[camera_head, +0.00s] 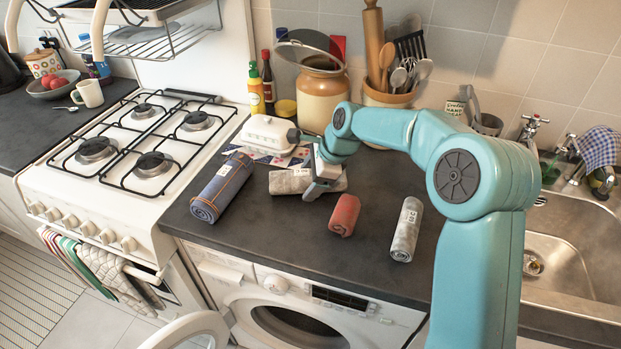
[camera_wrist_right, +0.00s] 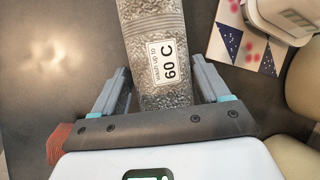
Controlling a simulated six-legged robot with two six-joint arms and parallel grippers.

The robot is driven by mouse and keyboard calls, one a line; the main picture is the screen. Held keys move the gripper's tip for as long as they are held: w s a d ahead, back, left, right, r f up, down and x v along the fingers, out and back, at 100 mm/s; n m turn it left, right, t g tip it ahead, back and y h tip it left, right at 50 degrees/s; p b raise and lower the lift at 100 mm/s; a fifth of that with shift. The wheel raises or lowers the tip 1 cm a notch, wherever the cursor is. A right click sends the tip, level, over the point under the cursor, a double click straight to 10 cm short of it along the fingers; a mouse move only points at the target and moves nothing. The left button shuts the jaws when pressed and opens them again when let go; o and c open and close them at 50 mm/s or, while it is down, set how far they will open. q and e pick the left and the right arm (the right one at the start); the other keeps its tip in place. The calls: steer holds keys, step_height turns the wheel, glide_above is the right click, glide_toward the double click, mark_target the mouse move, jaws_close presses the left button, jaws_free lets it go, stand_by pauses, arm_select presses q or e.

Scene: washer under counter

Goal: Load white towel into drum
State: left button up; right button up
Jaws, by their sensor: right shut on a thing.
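My right gripper (camera_head: 322,186) is shut on a rolled grey-white towel (camera_head: 288,181), which lies at the back of the dark counter. In the right wrist view the roll (camera_wrist_right: 152,30) lies between the two fingers, and its label reads "wash up to 60 C". A second pale grey-white roll (camera_head: 406,230) with a label lies on the counter to the right. I cannot tell from the colour which is the white towel. The washer (camera_head: 340,305) stands under the counter. Its round door (camera_head: 190,331) is swung open to the left, and the drum opening (camera_head: 300,326) shows only partly. My left gripper is not in view.
A blue roll (camera_head: 222,187) and a red roll (camera_head: 344,214) lie near the held one. A white butter dish (camera_head: 268,134), a jar (camera_head: 322,95) and a utensil pot (camera_head: 388,98) stand behind. The hob (camera_head: 130,165) is left, the sink (camera_head: 560,265) right. The counter's front is clear.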

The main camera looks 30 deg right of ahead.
steer(key=o, duration=1.2)
steer(key=shift+f, duration=0.1)
